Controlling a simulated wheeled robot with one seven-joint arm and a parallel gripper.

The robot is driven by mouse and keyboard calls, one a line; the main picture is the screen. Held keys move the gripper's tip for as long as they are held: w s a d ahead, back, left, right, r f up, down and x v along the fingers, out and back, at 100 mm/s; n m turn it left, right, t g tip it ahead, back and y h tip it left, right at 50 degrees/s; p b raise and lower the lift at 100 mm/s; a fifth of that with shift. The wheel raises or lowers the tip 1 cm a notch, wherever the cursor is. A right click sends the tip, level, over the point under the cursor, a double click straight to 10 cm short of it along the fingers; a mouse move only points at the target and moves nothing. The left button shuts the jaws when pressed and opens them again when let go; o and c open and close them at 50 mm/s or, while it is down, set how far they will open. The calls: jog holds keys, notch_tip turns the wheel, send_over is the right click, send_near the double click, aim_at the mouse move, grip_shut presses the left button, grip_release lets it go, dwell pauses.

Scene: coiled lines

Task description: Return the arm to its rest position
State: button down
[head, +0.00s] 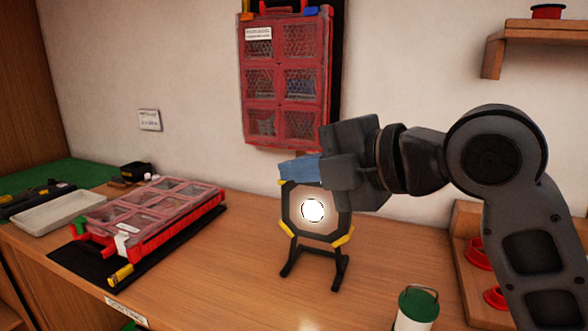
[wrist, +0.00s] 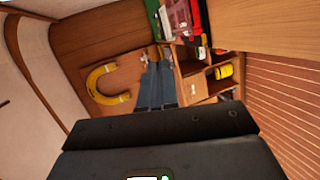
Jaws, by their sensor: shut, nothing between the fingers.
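My gripper (head: 300,168) is at the middle of the head view, raised above the workbench and pointing left. Its blue-grey fingers are together with nothing between them. In the wrist view the shut fingers (wrist: 157,85) show at the centre. The gripper covers the top of a lit lamp (head: 313,210) with a dark frame and yellow clips. I cannot tell how far the gripper is from the lamp. My dark grey arm reaches in from the right.
A red case (head: 212,201) lies on a black mat at left, beside a pale tray (head: 60,212). A red organizer (head: 286,80) hangs on the wall. A green-lidded container (head: 415,308) stands at front. A wooden holder with red rings (head: 472,252) is at right.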

jog(key=s+d+f+m+t+h, duration=0.4)
jog(key=s+f+m, duration=0.3)
jog(key=f+m, duration=0.4)
jog(key=s+d+f+m+t+h, duration=0.35)
jog(key=s+d+f+m, duration=0.2)
jog(key=f+m, duration=0.6)
jog(key=s+d+f+m+h, duration=0.1)
jog(key=s+d+m, duration=0.1)
jog(key=s, duration=0.7)
jog(key=s+d+f+m+g+h, duration=0.1)
jog(key=s+d+m, duration=0.1)
jog(key=s+d, duration=0.3)
jog(key=s+d+f+m+h, duration=0.2)
jog(key=s+d, duration=0.2)
jog(key=s, duration=1)
jog(key=shift+s+f, duration=0.1)
